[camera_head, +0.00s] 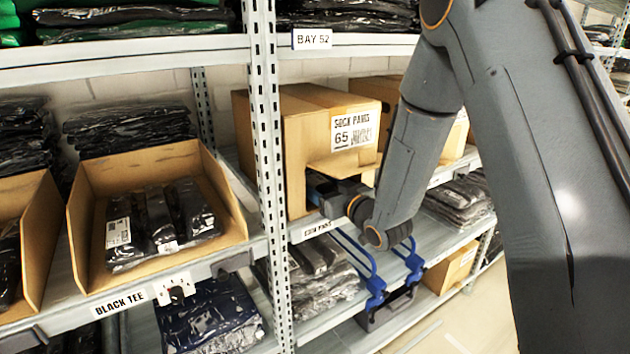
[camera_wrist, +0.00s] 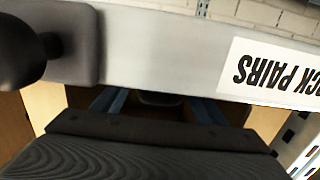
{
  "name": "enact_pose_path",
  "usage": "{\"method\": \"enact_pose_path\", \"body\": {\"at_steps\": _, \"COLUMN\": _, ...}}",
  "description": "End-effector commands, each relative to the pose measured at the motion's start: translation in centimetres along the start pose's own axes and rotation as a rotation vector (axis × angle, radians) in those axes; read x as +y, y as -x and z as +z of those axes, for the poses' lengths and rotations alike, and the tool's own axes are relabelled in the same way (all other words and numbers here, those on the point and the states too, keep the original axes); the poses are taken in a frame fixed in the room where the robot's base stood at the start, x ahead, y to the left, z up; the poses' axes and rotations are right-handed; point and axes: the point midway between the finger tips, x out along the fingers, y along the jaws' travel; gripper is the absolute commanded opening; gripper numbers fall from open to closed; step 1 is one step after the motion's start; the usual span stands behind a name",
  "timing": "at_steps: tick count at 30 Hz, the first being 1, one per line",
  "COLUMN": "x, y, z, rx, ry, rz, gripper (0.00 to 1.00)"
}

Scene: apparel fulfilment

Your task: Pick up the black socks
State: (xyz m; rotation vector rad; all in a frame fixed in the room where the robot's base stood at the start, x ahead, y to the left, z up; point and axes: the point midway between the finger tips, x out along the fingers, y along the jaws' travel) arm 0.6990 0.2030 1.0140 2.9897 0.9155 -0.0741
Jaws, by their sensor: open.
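The cardboard box marked SOCK PAIRS 65 (camera_head: 300,125) stands on the middle shelf with a low opening in its front. My gripper (camera_head: 322,187) is at this opening, its tip partly inside and hidden by the box. In the wrist view, two bluish strips that look like the open fingers of my gripper (camera_wrist: 158,108) show past a dark housing. A small dark shape (camera_wrist: 160,98) lies between them; I cannot tell whether it is the black socks. No socks are clearly visible in the head view.
A shelf label reading SOCK PAIRS (camera_wrist: 280,75) shows upside down in the wrist view. A slotted upright (camera_head: 264,130) stands left of the box. An open bin of black packs (camera_head: 95,205) is further left. A blue-handled item (camera_head: 375,283) is below my wrist.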

Motion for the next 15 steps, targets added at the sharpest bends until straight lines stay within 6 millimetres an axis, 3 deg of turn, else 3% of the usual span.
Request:
{"method": "enact_pose_path", "body": {"at_steps": 6, "x": 0.0, "y": -2.2, "z": 0.0, "rx": -0.001, "ry": 0.0, "rz": 0.0, "gripper": 0.66}}
{"method": "enact_pose_path", "body": {"at_steps": 13, "x": 0.0, "y": -2.4, "z": 0.0, "rx": -0.001, "ry": 0.0, "rz": 0.0, "gripper": 0.66}}
{"method": "enact_pose_path", "body": {"at_steps": 15, "x": 0.0, "y": -2.3, "z": 0.0, "rx": -0.001, "ry": 0.0, "rz": 0.0, "gripper": 0.56}}
